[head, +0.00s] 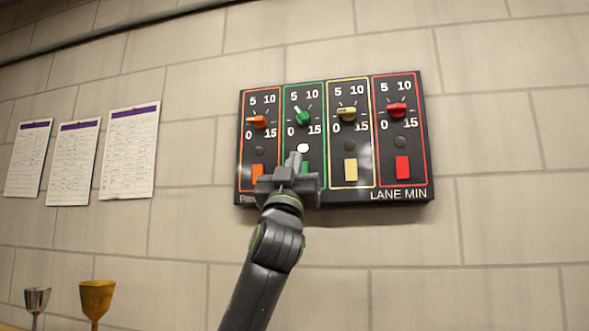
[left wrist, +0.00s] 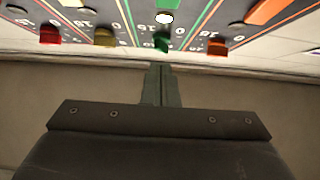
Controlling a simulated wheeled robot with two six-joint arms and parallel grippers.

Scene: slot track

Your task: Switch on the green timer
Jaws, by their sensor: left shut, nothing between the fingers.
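The green timer (head: 318,90) is the second column from the left on a black wall panel. Its green knob (head: 303,116) points up and left, towards the 5. Its round lamp (head: 302,148) is bright white. Its green button (head: 306,167) is partly hidden behind my left gripper (head: 294,160). The left wrist view shows the panel upside down, with the green knob (left wrist: 161,42), the white lamp (left wrist: 164,18) and part of the green button (left wrist: 171,3). There the shut, empty left fingers (left wrist: 160,68) appear just below the knob; contact cannot be told. My right gripper is not in view.
Orange (head: 257,121), yellow (head: 347,113) and red (head: 397,109) timer knobs sit beside the green one, with dark lamps and coloured buttons. Paper sheets (head: 129,150) hang on the left wall. A silver cup (head: 37,298) and a gold cup (head: 96,296) stand low left.

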